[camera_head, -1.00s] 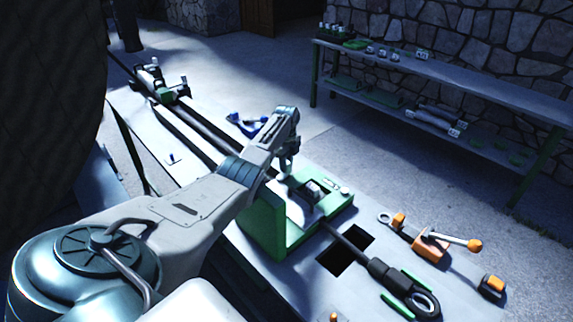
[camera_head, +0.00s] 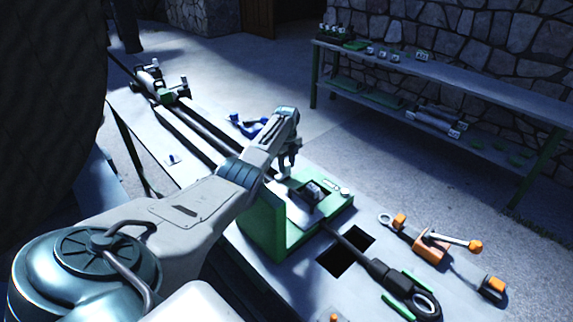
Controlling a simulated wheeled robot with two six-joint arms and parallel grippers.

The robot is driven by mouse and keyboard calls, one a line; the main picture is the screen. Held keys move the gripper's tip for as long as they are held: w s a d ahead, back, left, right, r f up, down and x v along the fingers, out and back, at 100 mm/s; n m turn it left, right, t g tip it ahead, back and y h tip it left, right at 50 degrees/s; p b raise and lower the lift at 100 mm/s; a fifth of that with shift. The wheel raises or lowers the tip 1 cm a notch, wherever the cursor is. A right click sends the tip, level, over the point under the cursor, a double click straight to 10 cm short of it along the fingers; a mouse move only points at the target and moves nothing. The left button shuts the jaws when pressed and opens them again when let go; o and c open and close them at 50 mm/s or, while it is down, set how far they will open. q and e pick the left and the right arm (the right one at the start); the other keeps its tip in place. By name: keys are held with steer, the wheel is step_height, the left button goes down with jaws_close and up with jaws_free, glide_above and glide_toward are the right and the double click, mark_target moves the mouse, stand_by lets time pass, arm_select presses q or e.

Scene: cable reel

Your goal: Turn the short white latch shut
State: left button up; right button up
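A green block fixture (camera_head: 267,226) stands on the workbench, with a dark opening and a pale block (camera_head: 313,190) in its top. A short white piece (camera_head: 337,187), which looks like the latch, lies on the fixture's far right top edge. It is too small to tell whether it is turned open or shut. My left gripper (camera_head: 286,174) points down just behind and left of the opening, apart from the white piece. Its fingertips are small and partly dark, so I cannot tell whether they are open. My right gripper is not in view.
A black cable with a ring end (camera_head: 424,303) runs out of the fixture to the right. An orange-handled clamp (camera_head: 433,247) lies on the bench (camera_head: 310,291). A blue tool (camera_head: 246,125) lies behind my arm. A shelf table (camera_head: 440,75) stands by the stone wall.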

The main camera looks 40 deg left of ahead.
mark_target(287, 163)
arm_select(q)
steer(key=shift+o, duration=1.1)
step_height(287, 163, up, 11)
steer(key=b, duration=0.2)
steer(key=shift+f, duration=0.1)
